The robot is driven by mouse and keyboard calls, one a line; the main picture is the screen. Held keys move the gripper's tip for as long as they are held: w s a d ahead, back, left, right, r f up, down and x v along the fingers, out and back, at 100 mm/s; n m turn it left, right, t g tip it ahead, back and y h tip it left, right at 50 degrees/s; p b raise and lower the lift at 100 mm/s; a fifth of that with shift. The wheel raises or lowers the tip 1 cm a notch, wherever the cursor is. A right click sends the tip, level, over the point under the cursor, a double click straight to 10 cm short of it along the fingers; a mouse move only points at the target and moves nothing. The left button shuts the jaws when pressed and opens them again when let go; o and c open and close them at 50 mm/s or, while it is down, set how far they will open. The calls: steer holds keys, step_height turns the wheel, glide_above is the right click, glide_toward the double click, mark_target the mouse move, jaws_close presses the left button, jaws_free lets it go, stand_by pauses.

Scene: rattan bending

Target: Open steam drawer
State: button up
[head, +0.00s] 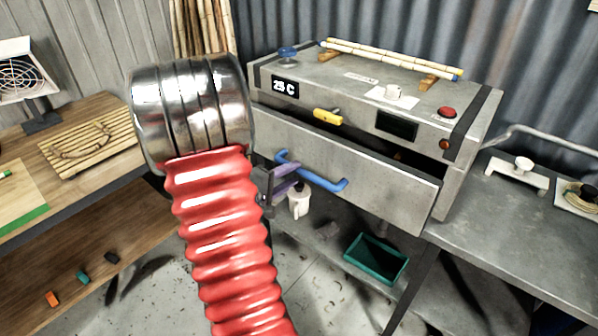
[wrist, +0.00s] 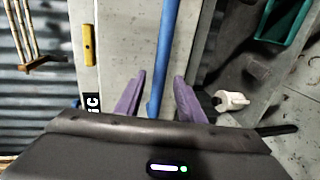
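The grey steam box (head: 470,130) has a wide drawer front (head: 385,195) with a blue bar handle (head: 325,181). The drawer front stands out from the box, with a dark gap above it, clearest at the right. My gripper (head: 290,185) is at the left part of the handle, partly hidden behind my red arm sleeve. In the wrist view, the purple fingers (wrist: 158,92) are spread on either side of the blue handle (wrist: 168,45), with narrow gaps beside it. I cannot tell whether either finger touches it.
A yellow handle (head: 328,117) is on the box above the drawer. Canes (head: 390,58) lie on top. Below are a white jug (head: 299,201) and a green bin (head: 376,259). A wooden bench (head: 100,190) is at left and a metal table (head: 500,225) at right.

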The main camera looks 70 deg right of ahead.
mark_target(297, 172)
steer(key=shift+x, duration=2.05)
steer(key=shift+c, duration=0.6)
steer(key=c, duration=0.7)
jaws_close()
steer(key=shift+a, duration=0.2)
